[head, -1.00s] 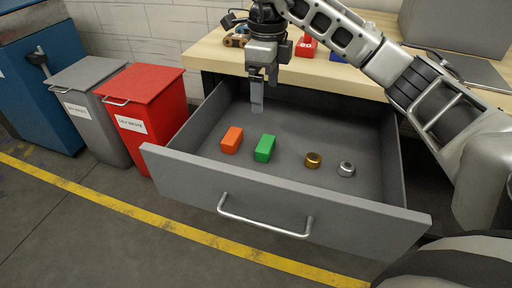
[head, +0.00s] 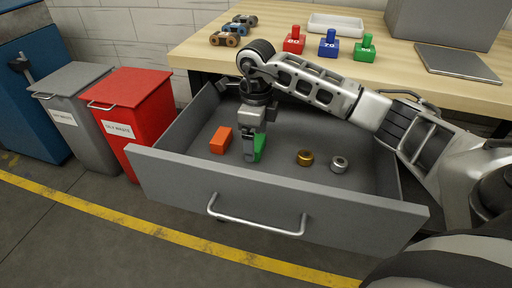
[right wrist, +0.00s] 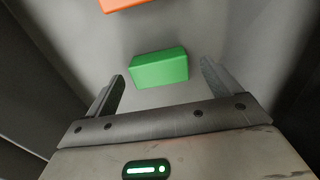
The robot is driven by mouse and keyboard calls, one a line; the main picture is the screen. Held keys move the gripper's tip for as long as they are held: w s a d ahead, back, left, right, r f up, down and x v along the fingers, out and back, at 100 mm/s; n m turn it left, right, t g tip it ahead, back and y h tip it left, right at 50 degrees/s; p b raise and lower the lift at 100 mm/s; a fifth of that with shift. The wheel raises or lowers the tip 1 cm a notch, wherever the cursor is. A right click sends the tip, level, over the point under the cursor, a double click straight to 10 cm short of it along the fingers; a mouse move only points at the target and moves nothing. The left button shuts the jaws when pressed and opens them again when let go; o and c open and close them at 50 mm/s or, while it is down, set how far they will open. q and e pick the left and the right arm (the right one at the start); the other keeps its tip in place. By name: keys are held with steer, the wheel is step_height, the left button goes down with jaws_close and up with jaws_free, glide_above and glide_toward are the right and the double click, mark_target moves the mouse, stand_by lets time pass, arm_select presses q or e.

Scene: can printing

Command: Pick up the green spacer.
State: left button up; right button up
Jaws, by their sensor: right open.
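The green spacer (head: 260,148) is a small block lying on the floor of the open grey drawer, partly hidden behind my right gripper in the head view. My right gripper (head: 249,158) points down into the drawer at the spacer's left side. In the right wrist view the green spacer (right wrist: 159,69) lies ahead of and roughly between the two open fingers (right wrist: 160,85), with a gap visible on each side. Nothing is held. My left gripper is not in view.
An orange block (head: 221,140) lies left of the green spacer. A brass ring (head: 305,157) and a silver ring (head: 339,164) lie to the right. The drawer front (head: 270,205) and its walls enclose them. The wooden table (head: 400,62) stands behind.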

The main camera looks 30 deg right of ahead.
steer(key=shift+f, duration=0.95)
steer(key=shift+c, duration=0.3)
steer(key=c, duration=1)
steer(key=shift+r, duration=0.1)
